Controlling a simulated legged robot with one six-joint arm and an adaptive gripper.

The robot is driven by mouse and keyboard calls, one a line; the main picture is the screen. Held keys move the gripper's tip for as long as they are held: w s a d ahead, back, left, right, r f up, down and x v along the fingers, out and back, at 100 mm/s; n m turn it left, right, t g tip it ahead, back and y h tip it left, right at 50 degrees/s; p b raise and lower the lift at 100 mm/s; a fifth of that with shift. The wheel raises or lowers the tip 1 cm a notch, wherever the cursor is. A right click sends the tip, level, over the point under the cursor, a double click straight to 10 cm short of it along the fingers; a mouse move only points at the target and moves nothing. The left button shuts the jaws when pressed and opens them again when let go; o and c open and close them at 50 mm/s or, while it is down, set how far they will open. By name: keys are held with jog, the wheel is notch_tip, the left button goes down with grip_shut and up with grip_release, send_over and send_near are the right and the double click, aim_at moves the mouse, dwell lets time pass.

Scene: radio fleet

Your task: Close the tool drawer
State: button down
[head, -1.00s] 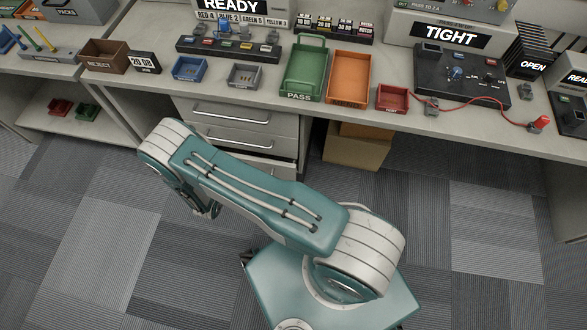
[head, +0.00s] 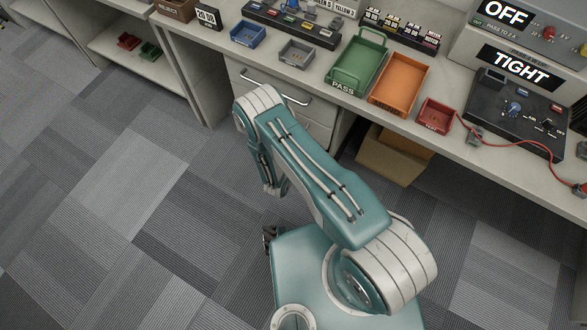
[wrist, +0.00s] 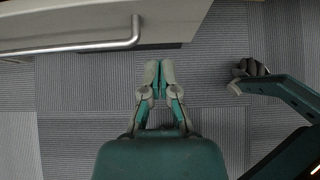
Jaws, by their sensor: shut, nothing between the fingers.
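The drawer unit (head: 315,109) stands under the bench, with a bar handle (head: 282,88) on an upper drawer. My arm covers its lower part in the head view, so I cannot tell there how far any drawer is out. In the wrist view a pale drawer front (wrist: 90,22) with a metal bar handle (wrist: 75,47) fills the upper left. My gripper (wrist: 159,68) is shut and empty over the carpet, right of the handle's end and apart from it in the picture.
Above, the bench carries a green tray (head: 345,80), an orange tray (head: 398,105) and a red bin (head: 436,116). A cardboard box (head: 395,158) sits on the floor right of the drawers. The carpet (head: 110,190) at left is clear.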

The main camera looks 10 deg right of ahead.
jog(key=w+d+f, duration=0.1)
jog(key=w+d, duration=0.2)
jog(key=w, duration=0.1)
jog(key=shift+w+d+f, duration=0.35)
jog(key=shift+d, duration=0.05)
jog(key=w+d, duration=0.3)
jog(key=shift+w, duration=0.3)
jog(key=shift+a, duration=0.1)
